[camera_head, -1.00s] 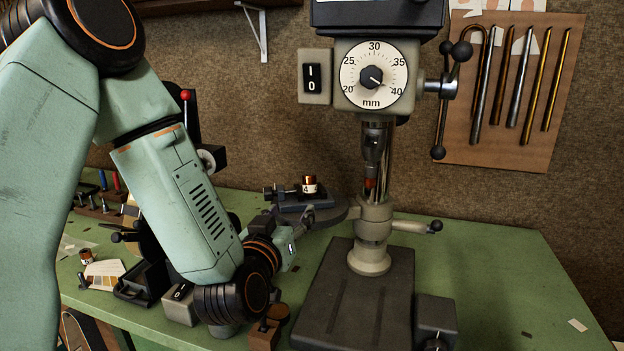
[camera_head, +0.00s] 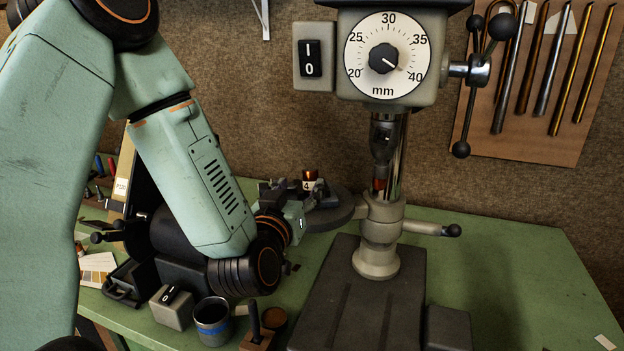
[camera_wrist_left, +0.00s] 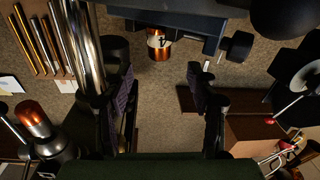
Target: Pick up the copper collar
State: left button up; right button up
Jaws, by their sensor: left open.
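The copper collar (camera_head: 310,177), a small copper ring with a pale band marked 4, sits on a dark fixture (camera_head: 330,216) behind my left gripper, left of the drill column. The collar also shows in the left wrist view (camera_wrist_left: 159,44), at the top middle, in line with the space between the fingers. My left gripper (camera_wrist_left: 160,88) is open and empty, a finger on each side of that space, apart from the collar. In the head view the left gripper (camera_head: 314,196) is partly hidden and close to the fixture. My right gripper is not in view.
The drill press with its mm dial (camera_head: 388,57) and dark base (camera_head: 350,290) stands just right of my arm. A grey cup with a blue band (camera_head: 212,322), a switch box (camera_head: 171,306) and a wooden block (camera_head: 257,340) stand in front. The green bench (camera_head: 510,270) is mostly clear at right.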

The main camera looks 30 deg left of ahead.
aim_at(308, 176)
pick_arm(q)
jog(key=shift+w+r, duration=0.3)
jog(key=shift+w, duration=0.1)
jog(key=x, duration=0.2)
jog(key=f+p+x, duration=0.1)
jog(key=x, duration=0.2)
jog(key=shift+w+a+f, duration=0.1)
jog(key=shift+w+a, duration=0.15)
jog(key=shift+s+d+r, duration=0.2)
jog(key=shift+s+r, duration=0.1)
jog(key=shift+c, duration=0.5)
jog(key=shift+w+a+f, duration=0.2)
jog(key=shift+w+f, duration=0.05)
jog(key=shift+w, duration=0.1)
jog(key=c, duration=0.4)
jog(key=shift+c, duration=1.1)
jog(key=shift+s+d+r, duration=0.2)
jog(key=shift+s, duration=0.05)
jog(key=c, duration=0.4)
jog(key=shift+w+a, duration=0.1)
grip_shut()
